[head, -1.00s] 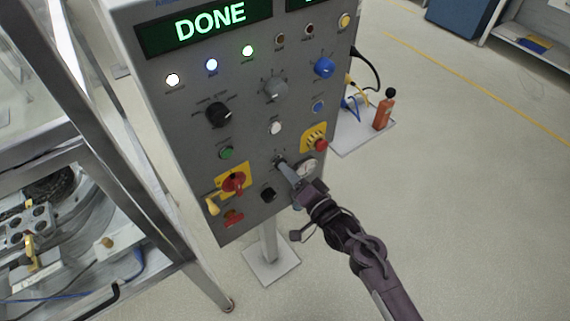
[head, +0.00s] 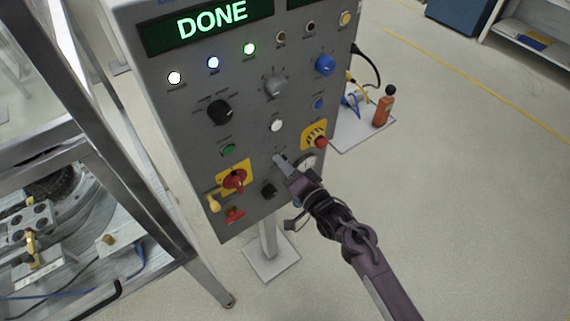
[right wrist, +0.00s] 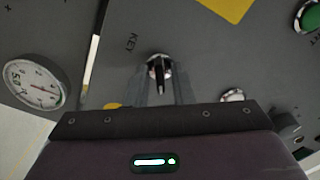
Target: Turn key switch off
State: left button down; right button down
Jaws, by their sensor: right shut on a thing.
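The grey control panel (head: 190,145) stands upright on a post, with a lit "DONE" display (head: 209,21) at its top. In the right wrist view the key switch (right wrist: 159,70) sits beside the printed label "KEY". It has a dark round body with a slim light key standing out of it. My right gripper (head: 281,160) is at the panel's lower middle, with its two fingers (right wrist: 160,88) on either side of the key, shut on it. In the head view the fingers hide the key switch. My left gripper is not in view.
A red rotary handle (head: 235,179) is lower left.

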jog(key=n+b, duration=0.2)
jog(key=n, duration=0.9)
jog(key=shift+f+n, duration=0.1)
jog(key=shift+n, duration=0.2)
dwell(0.3)
jog(key=c, duration=1.5)
grip_release()
jog(key=shift+c, duration=0.2)
